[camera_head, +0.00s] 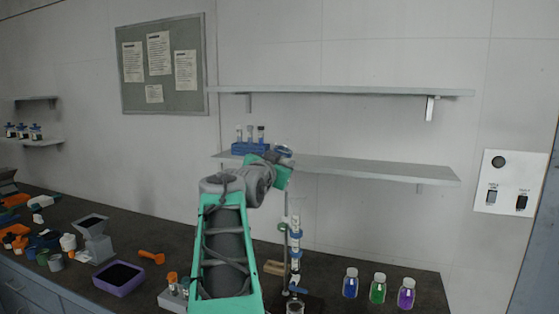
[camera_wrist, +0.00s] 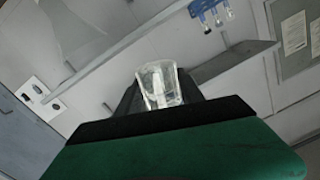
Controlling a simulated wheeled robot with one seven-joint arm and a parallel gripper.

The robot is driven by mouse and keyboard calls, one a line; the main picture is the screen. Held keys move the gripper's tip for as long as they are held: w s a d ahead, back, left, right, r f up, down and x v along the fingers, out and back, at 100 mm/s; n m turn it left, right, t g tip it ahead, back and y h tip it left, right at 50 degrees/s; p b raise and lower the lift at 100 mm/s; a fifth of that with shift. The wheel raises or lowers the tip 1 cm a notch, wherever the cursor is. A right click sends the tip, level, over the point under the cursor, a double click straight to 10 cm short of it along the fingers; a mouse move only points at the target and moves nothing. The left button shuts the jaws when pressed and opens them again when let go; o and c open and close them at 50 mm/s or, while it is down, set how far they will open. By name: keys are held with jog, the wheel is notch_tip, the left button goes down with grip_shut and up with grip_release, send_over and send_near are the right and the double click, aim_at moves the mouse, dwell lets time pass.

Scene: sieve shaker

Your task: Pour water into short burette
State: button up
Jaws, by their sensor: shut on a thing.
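A clear glass (camera_wrist: 160,84) sits between the dark fingers of my gripper (camera_wrist: 163,100) in the wrist view. My gripper is shut on it. In the head view my arm reaches up and forward, and my gripper (camera_head: 281,163) is above the top of the burette stand. I cannot make out the water level in the held glass.
The lower wall shelf (camera_head: 370,169) is close behind my gripper and carries a blue rack of tubes (camera_head: 250,148). Blue (camera_head: 350,284), green (camera_head: 378,289) and purple (camera_head: 406,294) bottles stand right of the burette. A purple tray (camera_head: 119,279) and clutter fill the left counter.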

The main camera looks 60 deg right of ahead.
jog(key=f+m+b, duration=0.1)
jog(key=m, duration=0.3)
jog(key=f+m+b, duration=0.1)
jog(key=f+m, duration=0.1)
jog(key=m, duration=0.2)
jog(key=f+m+b, duration=0.1)
jog(key=f+m, duration=0.1)
jog(key=m, duration=0.2)
jog(key=shift+w+m+t+b, duration=0.3)
dwell(1.2)
jog(key=shift+s+m+b, duration=0.1)
jog(key=shift+m+b, duration=0.3)
jog(key=shift+b, duration=0.35)
